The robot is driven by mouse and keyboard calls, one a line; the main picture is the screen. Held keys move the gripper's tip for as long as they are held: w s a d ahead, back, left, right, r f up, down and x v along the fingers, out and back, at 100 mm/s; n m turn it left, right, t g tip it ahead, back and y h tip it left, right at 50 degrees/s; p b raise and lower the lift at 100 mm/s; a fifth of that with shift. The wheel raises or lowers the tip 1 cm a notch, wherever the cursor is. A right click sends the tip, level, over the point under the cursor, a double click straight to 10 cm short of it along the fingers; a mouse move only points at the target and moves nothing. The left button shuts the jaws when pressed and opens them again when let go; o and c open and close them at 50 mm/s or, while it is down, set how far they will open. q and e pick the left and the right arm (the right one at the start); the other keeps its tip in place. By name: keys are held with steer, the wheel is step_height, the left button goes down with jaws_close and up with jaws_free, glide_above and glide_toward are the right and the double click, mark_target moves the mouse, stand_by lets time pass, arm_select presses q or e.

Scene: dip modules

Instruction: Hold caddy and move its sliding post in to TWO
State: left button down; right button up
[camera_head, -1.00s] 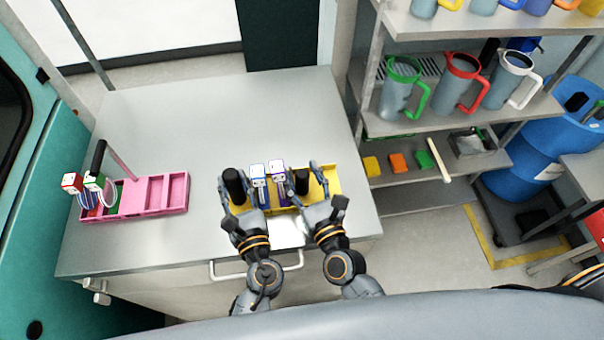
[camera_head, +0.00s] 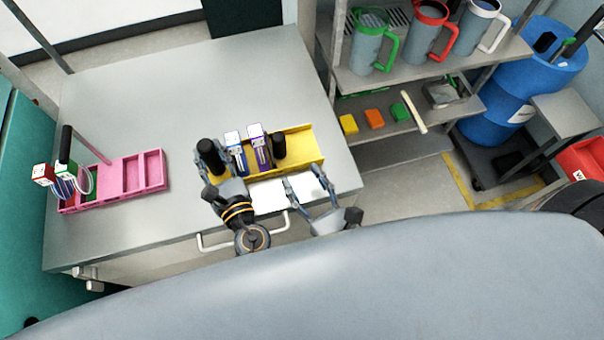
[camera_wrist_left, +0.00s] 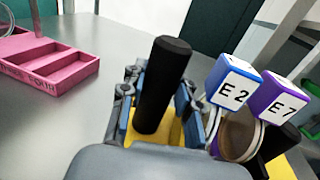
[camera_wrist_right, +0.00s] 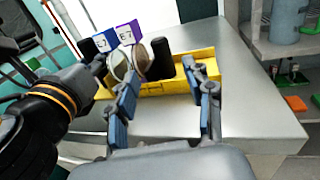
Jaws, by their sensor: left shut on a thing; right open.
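The yellow caddy (camera_head: 303,146) lies on the grey table with a tall black post (camera_head: 208,152) at its left end. A shorter-looking black post (camera_head: 279,146) stands further right, and it also shows in the right wrist view (camera_wrist_right: 161,58). Between the posts stand a blue-topped module marked E2 (camera_wrist_left: 234,83) and a purple-topped module marked E7 (camera_wrist_left: 274,99). My left gripper (camera_head: 213,168) is shut on the left black post, seen in the left wrist view (camera_wrist_left: 162,85). My right gripper (camera_head: 305,184) is open and empty, in front of the caddy's near side.
A pink caddy (camera_head: 150,172) with modules at its left end lies on the left of the table. A white sheet (camera_head: 266,196) lies before the yellow caddy. Shelves with mugs (camera_head: 372,50) stand at the right. The table's back is clear.

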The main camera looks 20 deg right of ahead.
mark_target(277, 145)
steer(key=shift+c, duration=0.4)
steer(key=c, duration=0.3)
steer(key=d+n, duration=0.1)
steer(key=n, duration=0.1)
steer(key=d+n, duration=0.1)
steer(key=shift+s+d+f+n+y, duration=0.1)
steer(key=shift+d+f+n+y, duration=0.1)
steer(key=shift+n+y, duration=0.2)
jaws_close()
steer(key=d+n+y, duration=0.1)
steer(key=d+n, duration=0.1)
steer(key=n, duration=0.3)
steer(key=d+n+g+y, duration=0.1)
steer(key=d+n, duration=0.2)
steer(key=n, duration=0.2)
steer(key=d+n+y, duration=0.2)
steer(key=n, duration=0.3)
steer(key=shift+s+d+n+g, duration=0.2)
steer(key=shift+n+g, duration=0.2)
steer(key=shift+w+d+n+g+y, duration=0.1)
steer(key=shift+d+n+g+y, duration=0.25)
steer(key=shift+n, duration=0.65)
steer(key=x, duration=1)
steer(key=shift+r, duration=0.15)
steer(key=a, duration=0.3)
steer(key=shift+w+a, duration=0.15)
steer(key=shift+w, duration=0.15)
steer(key=shift+a, duration=0.3)
